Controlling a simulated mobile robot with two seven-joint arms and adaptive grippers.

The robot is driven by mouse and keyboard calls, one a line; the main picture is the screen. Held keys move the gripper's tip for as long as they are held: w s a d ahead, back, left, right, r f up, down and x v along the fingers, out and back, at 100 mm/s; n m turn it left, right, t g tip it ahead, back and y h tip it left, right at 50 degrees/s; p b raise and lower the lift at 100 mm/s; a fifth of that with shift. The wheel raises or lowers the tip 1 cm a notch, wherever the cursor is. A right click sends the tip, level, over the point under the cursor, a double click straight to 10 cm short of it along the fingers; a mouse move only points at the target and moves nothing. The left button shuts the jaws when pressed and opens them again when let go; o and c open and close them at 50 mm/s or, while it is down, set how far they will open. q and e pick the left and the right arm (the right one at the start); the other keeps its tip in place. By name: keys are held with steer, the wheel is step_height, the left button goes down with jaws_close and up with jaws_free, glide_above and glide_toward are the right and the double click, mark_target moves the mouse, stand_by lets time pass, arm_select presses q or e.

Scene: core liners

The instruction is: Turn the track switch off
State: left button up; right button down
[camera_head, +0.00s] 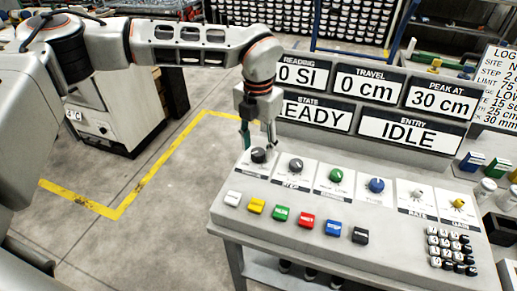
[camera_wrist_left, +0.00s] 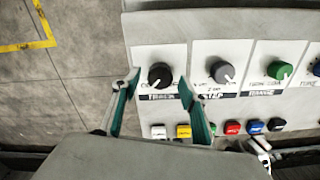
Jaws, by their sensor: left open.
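The track switch is a black round knob (camera_head: 259,155) at the left end of the knob row on the console; it shows in the left wrist view (camera_wrist_left: 160,74) above a label reading TRACK. A white pointer mark on it points to the lower left in the left wrist view. My left gripper (camera_head: 259,138) is above this knob, pointing down. In the left wrist view its two teal-padded fingers (camera_wrist_left: 158,87) are spread apart, one on each side of the knob in the picture. I cannot tell whether they touch it. My right gripper is not in view.
A grey knob (camera_head: 295,165), a green knob (camera_head: 336,175) and a blue knob (camera_head: 377,185) continue the row. Coloured push buttons (camera_head: 281,213) lie in front, and a keypad (camera_head: 450,248) is at the right. Display panels (camera_head: 380,100) stand behind. Open floor lies left of the console.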

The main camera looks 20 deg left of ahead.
arm_select(q)
steer(key=shift+f, duration=0.65)
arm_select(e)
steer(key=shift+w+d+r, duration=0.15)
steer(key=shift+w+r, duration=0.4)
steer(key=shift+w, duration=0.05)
arm_select(q)
steer(key=c, duration=1.1)
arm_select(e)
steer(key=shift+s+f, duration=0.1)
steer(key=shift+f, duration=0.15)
